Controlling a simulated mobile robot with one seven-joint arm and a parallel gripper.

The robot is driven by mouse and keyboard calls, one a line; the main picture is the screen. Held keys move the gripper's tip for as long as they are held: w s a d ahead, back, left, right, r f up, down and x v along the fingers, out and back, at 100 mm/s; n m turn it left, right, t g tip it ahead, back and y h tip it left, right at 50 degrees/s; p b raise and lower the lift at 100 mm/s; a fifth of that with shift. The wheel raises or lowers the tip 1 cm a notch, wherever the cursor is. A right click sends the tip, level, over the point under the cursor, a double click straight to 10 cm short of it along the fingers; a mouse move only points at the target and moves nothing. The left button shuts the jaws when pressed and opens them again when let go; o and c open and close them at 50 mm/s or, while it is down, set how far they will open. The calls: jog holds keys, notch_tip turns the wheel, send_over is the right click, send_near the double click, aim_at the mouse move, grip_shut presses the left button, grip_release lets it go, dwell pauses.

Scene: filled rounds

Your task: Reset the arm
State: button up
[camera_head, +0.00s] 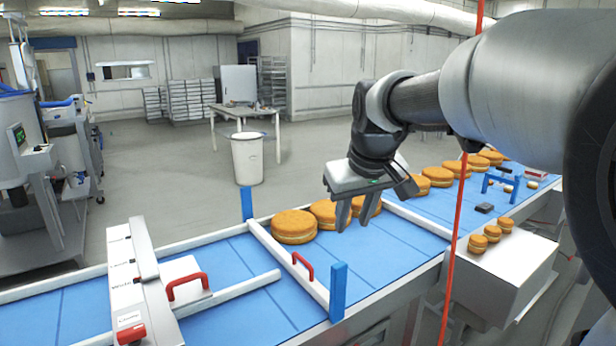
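My arm reaches in from the right side of the head view. My gripper (356,212) hangs with its fingers down above the blue conveyor belt (385,247). A large filled round (294,227) sits on the belt to the left of the gripper. Another round (322,212) is partly hidden by the fingers.
More rounds (437,176) line the belt's far side. Small rounds (492,234) sit on a white box (505,265) at the right. A white barrier with a red handle (303,267) and blue posts (338,291) crosses the belt. A red cord (457,240) hangs in front.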

jog(key=s+d+f+m, duration=0.2)
jog(key=s, duration=1)
jog(key=s+d+f+m+p, duration=0.1)
jog(key=s+d+f, duration=0.1)
jog(key=s, duration=1)
jog(key=shift+s+d+m+h+p, duration=0.3)
jog(key=shift+d+m, duration=0.1)
jog(key=shift+d, duration=0.25)
